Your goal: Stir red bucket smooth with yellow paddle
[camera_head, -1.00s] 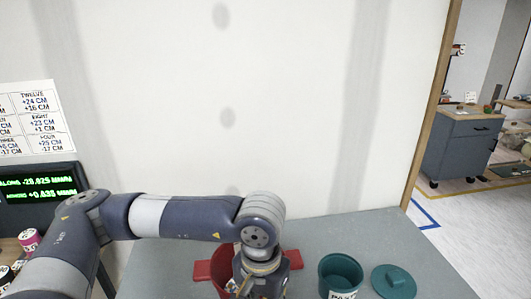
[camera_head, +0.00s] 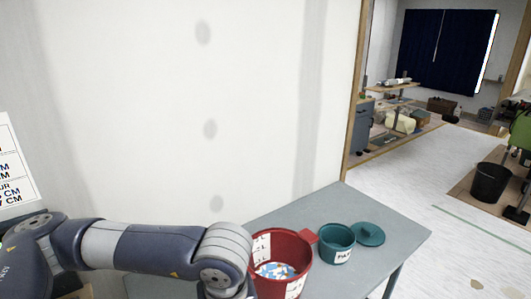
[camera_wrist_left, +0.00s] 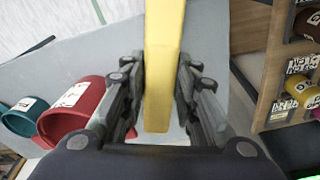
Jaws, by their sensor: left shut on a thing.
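The red bucket (camera_head: 283,246) stands on the grey table in the head view, with white and blue bits inside it. It also shows at the left of the left wrist view (camera_wrist_left: 88,95). The yellow paddle (camera_wrist_left: 163,60) shows in the left wrist view, running up out of the picture. My left gripper (camera_wrist_left: 160,105) is shut on the yellow paddle, apart from the bucket in that view. In the head view my left arm reaches in beside the bucket, and its gripper is below the picture edge. The paddle's far end is out of view. My right gripper is not in view.
A teal pot (camera_head: 337,243) and its teal lid (camera_head: 370,234) sit right of the bucket on the grey table (camera_head: 300,215). A wall stands behind the table. Open floor lies to the right. A wooden shelf (camera_wrist_left: 270,60) with rolls and cans is at right in the wrist view.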

